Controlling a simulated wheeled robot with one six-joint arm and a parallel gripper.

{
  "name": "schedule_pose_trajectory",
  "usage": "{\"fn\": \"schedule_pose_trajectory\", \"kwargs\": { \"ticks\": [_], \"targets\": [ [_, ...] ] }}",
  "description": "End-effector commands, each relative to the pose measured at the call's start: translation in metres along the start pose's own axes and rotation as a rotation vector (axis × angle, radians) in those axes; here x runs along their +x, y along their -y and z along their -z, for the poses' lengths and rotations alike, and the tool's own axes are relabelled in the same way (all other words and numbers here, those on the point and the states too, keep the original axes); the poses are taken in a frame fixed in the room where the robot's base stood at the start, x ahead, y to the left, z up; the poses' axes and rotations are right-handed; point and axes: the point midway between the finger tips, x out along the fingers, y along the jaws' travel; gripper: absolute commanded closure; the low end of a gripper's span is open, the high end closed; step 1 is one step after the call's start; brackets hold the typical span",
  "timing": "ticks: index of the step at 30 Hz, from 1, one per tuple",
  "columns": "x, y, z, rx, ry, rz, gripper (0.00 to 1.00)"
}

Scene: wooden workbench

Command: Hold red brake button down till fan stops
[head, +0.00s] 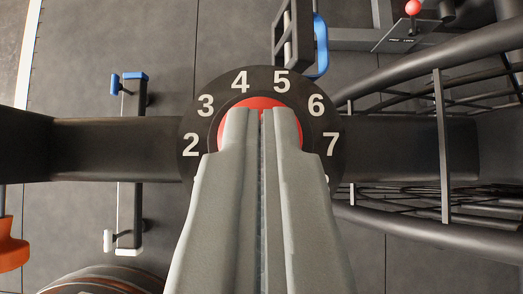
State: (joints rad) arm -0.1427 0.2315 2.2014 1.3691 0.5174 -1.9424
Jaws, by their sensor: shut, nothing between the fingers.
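The red brake button (258,104) sits in the middle of a round black dial plate (188,170) with white numbers, of which 2 to 7 show clearly. My gripper (261,112) is shut and empty. Its grey fingers reach up from the bottom of the picture, and their tips lie over the button. They hide most of its middle and the lower part of the dial. I cannot tell whether the tips touch or press the button. The fan's wire cage (440,150) stands at the right, partly out of view, and whether the fan turns cannot be told.
A dark horizontal bar (110,149) runs behind the dial. A clamp with blue and white ends (130,165) is at the left, and an orange object (12,245) is at the left edge. A blue-handled tool (320,45) and a red-knobbed lever (412,8) are at the top.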

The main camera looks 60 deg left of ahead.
Motion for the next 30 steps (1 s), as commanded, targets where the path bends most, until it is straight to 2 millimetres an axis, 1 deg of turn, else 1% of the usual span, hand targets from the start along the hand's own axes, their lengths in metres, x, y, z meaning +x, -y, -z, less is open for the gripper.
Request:
{"fn": "schedule_pose_trajectory", "kwargs": {
  "ticks": [6,7,15,21,25,30],
  "targets": [
    [-0.022,-0.004,0.033,-0.003,-0.006,-0.005,1.0],
    [-0.028,-0.004,0.03,-0.002,-0.005,-0.005,1.0],
    [-0.076,-0.004,0.03,-0.001,-0.006,-0.006,1.0],
    [-0.104,-0.004,0.031,-0.001,-0.007,-0.005,1.0],
    [-0.115,-0.004,0.03,0.0,-0.006,-0.004,1.0],
    [-0.12,-0.004,0.03,-0.001,-0.006,-0.004,1.0]
  ]
}}
